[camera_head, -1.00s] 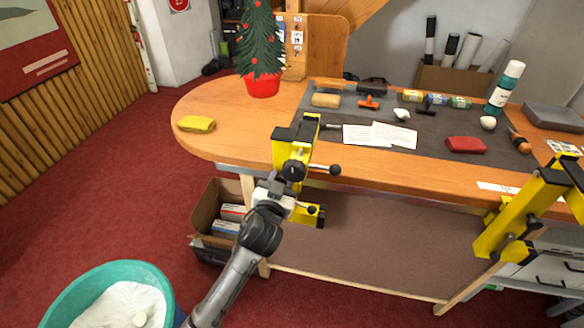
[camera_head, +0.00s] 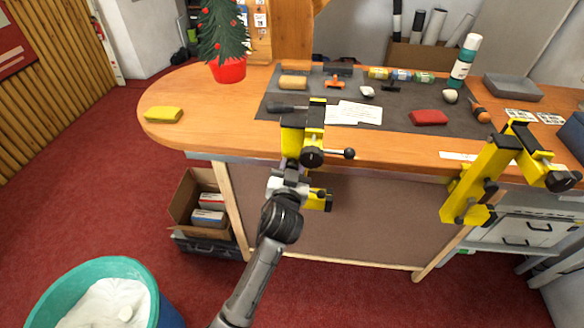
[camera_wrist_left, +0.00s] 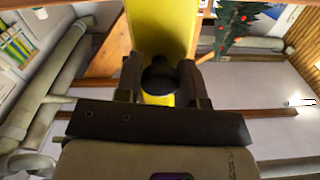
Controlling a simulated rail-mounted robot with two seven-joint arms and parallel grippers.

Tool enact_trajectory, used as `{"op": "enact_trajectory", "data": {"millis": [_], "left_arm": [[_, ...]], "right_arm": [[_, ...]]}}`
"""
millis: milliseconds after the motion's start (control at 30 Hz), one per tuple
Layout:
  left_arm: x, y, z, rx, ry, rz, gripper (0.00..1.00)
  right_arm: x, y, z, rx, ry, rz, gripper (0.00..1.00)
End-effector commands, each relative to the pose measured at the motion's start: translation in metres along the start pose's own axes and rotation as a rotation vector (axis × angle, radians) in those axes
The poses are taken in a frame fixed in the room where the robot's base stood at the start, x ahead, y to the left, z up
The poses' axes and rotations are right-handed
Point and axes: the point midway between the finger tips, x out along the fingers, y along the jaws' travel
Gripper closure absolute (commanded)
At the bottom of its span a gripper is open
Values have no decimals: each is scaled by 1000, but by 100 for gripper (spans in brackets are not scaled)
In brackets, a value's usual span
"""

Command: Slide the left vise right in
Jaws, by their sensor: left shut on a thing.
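The left vise (camera_head: 292,143) is yellow with black jaw parts and stands clamped at the bench's front edge. A bar handle with a black ball (camera_head: 349,153) sticks out to its right. My left gripper (camera_head: 289,185) is shut on the front of this vise, below the jaws. In the left wrist view, its two dark fingers (camera_wrist_left: 160,85) lie either side of a round black knob (camera_wrist_left: 158,73), under the yellow vise body (camera_wrist_left: 160,28). The fingers hide part of the knob. My right gripper is not in view.
The right vise (camera_head: 483,178) stands farther along the front edge of the bench (camera_head: 390,150), with clear edge between the two. White sheets (camera_head: 355,113) and a red block (camera_head: 428,117) lie behind. A teal bin (camera_head: 50,300) stands on the floor at lower left.

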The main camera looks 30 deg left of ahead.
Motion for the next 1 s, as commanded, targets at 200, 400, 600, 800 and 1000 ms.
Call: {"op": "enact_trajectory", "data": {"millis": [200, 400, 600, 800, 1000], "left_arm": [[0, 3, 0, 0, 0, 6, 51], [0, 2, 0, 0, 0, 4, 39], [-2, 2, 0, 0, 0, 4, 39], [-26, 2, 0, -1, -2, 4, 39], [-64, 2, 0, -2, -3, 5, 39]], "right_arm": [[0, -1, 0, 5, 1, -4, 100], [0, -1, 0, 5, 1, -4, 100], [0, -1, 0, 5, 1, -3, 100], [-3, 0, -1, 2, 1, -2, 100], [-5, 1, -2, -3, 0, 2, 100]]}}
